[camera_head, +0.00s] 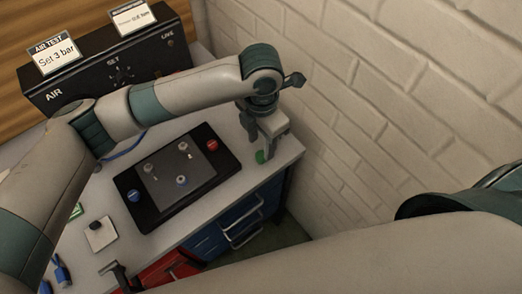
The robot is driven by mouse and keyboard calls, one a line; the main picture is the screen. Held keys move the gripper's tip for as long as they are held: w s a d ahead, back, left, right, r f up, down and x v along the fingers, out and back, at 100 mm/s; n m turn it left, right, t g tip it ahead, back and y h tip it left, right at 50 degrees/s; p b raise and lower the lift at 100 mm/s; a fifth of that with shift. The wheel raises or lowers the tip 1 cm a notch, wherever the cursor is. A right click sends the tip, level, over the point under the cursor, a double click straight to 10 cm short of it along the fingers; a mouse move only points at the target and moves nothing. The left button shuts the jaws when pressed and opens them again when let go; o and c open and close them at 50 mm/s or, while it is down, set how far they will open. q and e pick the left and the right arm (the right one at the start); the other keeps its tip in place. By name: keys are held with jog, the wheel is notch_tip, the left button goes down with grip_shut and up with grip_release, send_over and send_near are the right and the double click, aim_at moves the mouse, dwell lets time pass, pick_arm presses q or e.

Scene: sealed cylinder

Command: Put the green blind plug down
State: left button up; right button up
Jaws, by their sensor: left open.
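The green blind plug (260,157) is at the right end of the bench top, at the lower tip of my left gripper. It is small and partly hidden by the gripper. My left gripper (266,149) points down there, its jaws open around or right beside the plug; I cannot tell whether they touch it.
A black plate (150,212) with a blue knob (134,195), a red knob (212,145) and silver fittings lies mid-bench. A black AIR box (110,68) stands behind. A white brick wall (400,100) rises close to the right. Blue connectors (62,273) lie front left.

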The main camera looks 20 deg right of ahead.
aim_at(261, 154)
pick_arm(q)
notch_tip(261, 154, up, 7)
jog(key=b, duration=0.2)
jog(key=shift+r, duration=0.15)
jog(key=shift+d, duration=0.1)
dwell(0.6)
